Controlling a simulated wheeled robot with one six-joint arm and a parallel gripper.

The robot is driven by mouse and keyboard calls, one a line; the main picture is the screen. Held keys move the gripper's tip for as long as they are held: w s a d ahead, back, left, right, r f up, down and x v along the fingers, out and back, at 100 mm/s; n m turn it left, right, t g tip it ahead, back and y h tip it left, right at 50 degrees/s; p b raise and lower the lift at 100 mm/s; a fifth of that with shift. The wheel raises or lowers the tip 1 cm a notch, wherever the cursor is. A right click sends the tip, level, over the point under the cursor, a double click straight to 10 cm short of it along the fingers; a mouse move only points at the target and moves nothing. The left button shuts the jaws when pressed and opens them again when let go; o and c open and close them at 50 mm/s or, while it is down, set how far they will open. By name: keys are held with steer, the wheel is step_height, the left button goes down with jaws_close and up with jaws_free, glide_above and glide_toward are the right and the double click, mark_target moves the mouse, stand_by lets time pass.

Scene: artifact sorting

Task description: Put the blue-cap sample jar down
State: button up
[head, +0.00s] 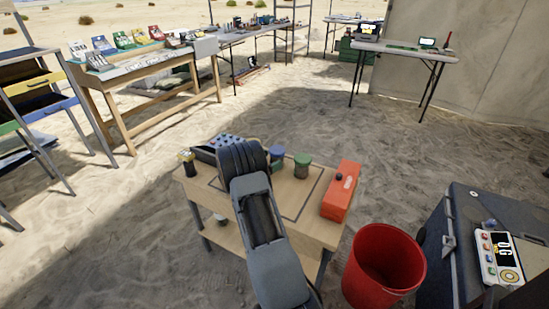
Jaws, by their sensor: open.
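The blue-cap sample jar (276,152) stands upright on the small wooden table (310,222), just right of my arm. Its blue cap shows, and its lower part is partly hidden. A green-cap jar (302,164) stands to its right, close by. My arm reaches over the table from the near side, and its dark links cover the middle of the top. My gripper is hidden behind these links, so its fingers and its exact distance from the jar do not show.
An orange box (341,191) lies at the table's right edge. A red bucket (384,268) and a dark case (470,240) stand on the right. Open sand lies beyond the table.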

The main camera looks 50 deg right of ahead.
steer(key=a, duration=0.6)
steer(key=w+a+p, duration=0.1)
steer(key=a, duration=0.2)
steer(key=shift+r, duration=0.1)
steer(key=s+a+r+m+g+y, duration=0.1)
steer(key=s+a+r+m+y, duration=0.2)
steer(key=s+a+r+m, duration=0.1)
steer(key=shift+s+a+r+g+y, duration=0.1)
steer(key=shift+s+r+g+y, duration=0.2)
steer(key=shift+g+y, duration=0.1)
steer(key=s+a+r+m+t+y, duration=0.3)
steer(key=s+a+m+y, duration=0.3)
steer(key=a, duration=0.6)
steer(key=s+a+r+m+t+y, duration=0.3)
steer(key=s+a+m+y, duration=0.3)
steer(key=a, duration=0.6)
steer(key=shift+s+a+m+t+y, duration=0.15)
steer(key=shift+s+m+t+y, duration=0.2)
steer(key=shift+s+y, duration=1)
steer(key=shift+s+r+h, duration=0.1)
steer(key=shift+s+h, duration=0.2)
steer(key=shift+h, duration=0.05)
steer(key=shift+s, duration=0.1)
